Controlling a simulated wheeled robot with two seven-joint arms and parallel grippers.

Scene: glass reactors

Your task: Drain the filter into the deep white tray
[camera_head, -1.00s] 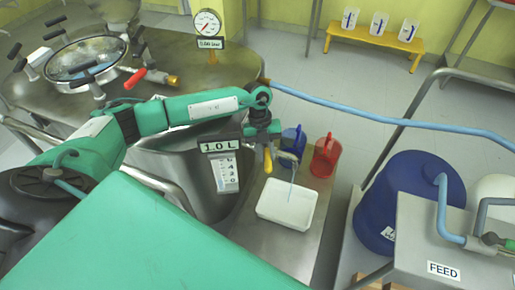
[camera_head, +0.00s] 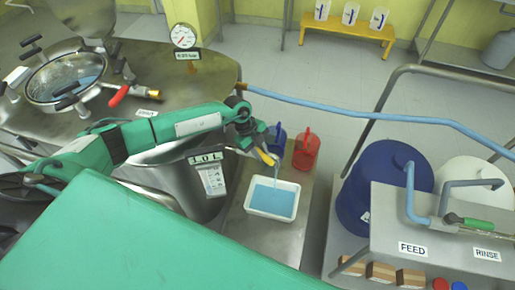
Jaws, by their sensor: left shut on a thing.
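The deep white tray (camera_head: 269,216) sits on the steel bench below the drain outlet, with blue liquid (camera_head: 273,201) covering its floor. A thin pale stream (camera_head: 277,170) runs down into it. The steel vessel (camera_head: 165,172), which I take to be the filter, stands left of the tray, with a "1.0 L" sign (camera_head: 205,157) and a level gauge (camera_head: 213,181) on it. My left gripper (camera_head: 252,144) is shut at the yellow valve handle (camera_head: 265,156), which slants down to the right. The fingers partly hide the valve. My right gripper is not in view.
A blue jug (camera_head: 277,138) and a red jug (camera_head: 306,150) stand just behind the tray. A blue hose (camera_head: 350,115) crosses behind them. A blue drum (camera_head: 375,190) and the FEED and RINSE stand (camera_head: 450,225) are at the right.

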